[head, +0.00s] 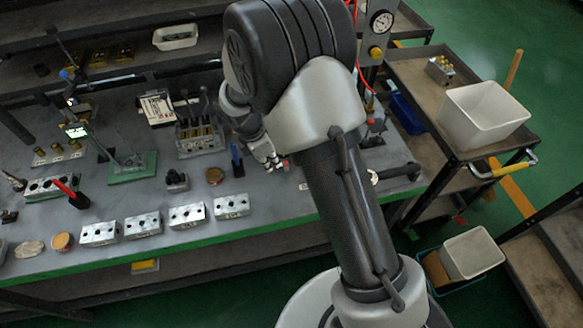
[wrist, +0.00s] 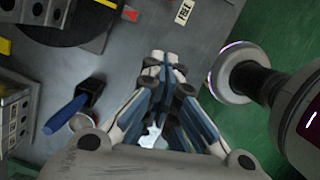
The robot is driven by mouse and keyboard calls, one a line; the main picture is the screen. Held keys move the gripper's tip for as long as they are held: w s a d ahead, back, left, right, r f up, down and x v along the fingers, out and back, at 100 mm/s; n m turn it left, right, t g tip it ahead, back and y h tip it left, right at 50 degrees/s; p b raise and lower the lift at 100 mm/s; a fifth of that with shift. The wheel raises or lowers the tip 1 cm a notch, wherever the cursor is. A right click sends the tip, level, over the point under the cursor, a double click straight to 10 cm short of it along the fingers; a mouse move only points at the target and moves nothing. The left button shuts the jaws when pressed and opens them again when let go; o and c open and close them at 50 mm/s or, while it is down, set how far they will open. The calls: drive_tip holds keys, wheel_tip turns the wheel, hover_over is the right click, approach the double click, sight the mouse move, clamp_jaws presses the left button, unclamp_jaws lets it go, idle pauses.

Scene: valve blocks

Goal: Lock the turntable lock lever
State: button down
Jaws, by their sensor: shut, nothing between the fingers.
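In the wrist view a dark round disc (wrist: 92,35), which looks like the turntable, lies at the upper left, cut off by the frame edge. A grey block (wrist: 42,12) sits on it. A small red pointer (wrist: 105,14) is at its rim. I cannot make out the lock lever for certain. My gripper (wrist: 165,58) is shut and empty, with its fingertips together over the grey bench, apart from the disc. In the head view my gripper (head: 268,158) is above the bench, partly covered by my arm, which also hides the bench behind it.
A row of metal valve blocks (head: 187,215) lines the front of the bench (head: 270,215). A cart with a white bin (head: 485,115) stands at the right. Green floor lies beyond the bench edge.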

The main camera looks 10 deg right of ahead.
drive_tip(key=shift+f, duration=0.1)
drive_tip(key=b+x, duration=0.3)
drive_tip(key=x, duration=0.7)
drive_tip(key=shift+f+b, duration=0.1)
drive_tip(key=shift+b, duration=0.25)
drive_tip(key=d, duration=0.2)
drive_tip(key=d+r, duration=0.1)
drive_tip(key=shift+w+d, duration=0.2)
drive_tip(key=shift+w, duration=0.15)
drive_tip(key=shift+w+d+b, duration=0.1)
drive_tip(key=shift+d+b, duration=0.15)
drive_tip(key=shift+b, duration=0.05)
drive_tip(key=shift+d+r, duration=0.1)
drive_tip(key=shift+d, duration=0.05)
drive_tip(key=shift+d+n+p, duration=0.2)
drive_tip(key=shift+n+p, duration=0.15)
drive_tip(key=shift+n, duration=0.05)
